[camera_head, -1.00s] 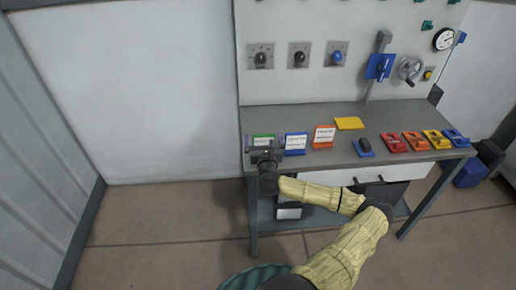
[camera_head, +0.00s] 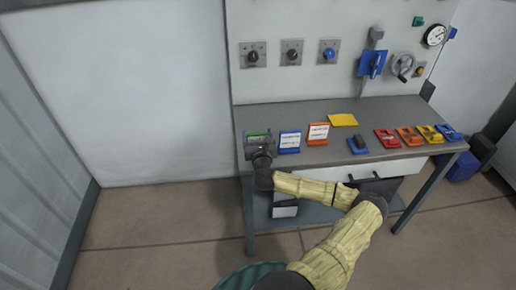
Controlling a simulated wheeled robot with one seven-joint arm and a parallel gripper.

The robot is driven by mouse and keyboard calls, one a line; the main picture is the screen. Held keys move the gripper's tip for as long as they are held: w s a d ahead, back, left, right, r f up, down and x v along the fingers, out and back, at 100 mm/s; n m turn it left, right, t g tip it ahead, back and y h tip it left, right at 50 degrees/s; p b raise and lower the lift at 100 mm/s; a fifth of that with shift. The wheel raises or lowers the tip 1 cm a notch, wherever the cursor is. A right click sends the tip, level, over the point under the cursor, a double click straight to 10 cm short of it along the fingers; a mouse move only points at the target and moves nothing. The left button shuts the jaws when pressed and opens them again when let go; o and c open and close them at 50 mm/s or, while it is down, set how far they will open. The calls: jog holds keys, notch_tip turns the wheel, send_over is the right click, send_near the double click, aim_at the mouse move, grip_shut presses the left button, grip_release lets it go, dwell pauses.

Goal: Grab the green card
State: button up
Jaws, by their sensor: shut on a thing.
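The green card (camera_head: 258,135) is at the left end of the grey table, mostly hidden behind my gripper (camera_head: 258,147); only its green top strip shows. My gripper is at the table's front left edge, shut on the green card. A blue card (camera_head: 290,141) stands just to the right of it, and an orange card (camera_head: 318,133) stands further right. Whether the green card is clear of the table cannot be told.
The grey table (camera_head: 390,112) also holds a yellow plate (camera_head: 343,120), a blue block with a dark knob (camera_head: 358,144) and several coloured clamps at the right, such as a red one (camera_head: 387,138). A panel with knobs stands behind. Floor at the left is free.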

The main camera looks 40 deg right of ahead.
notch_tip(320, 180, up, 10)
dwell(0.7)
dwell(0.4)
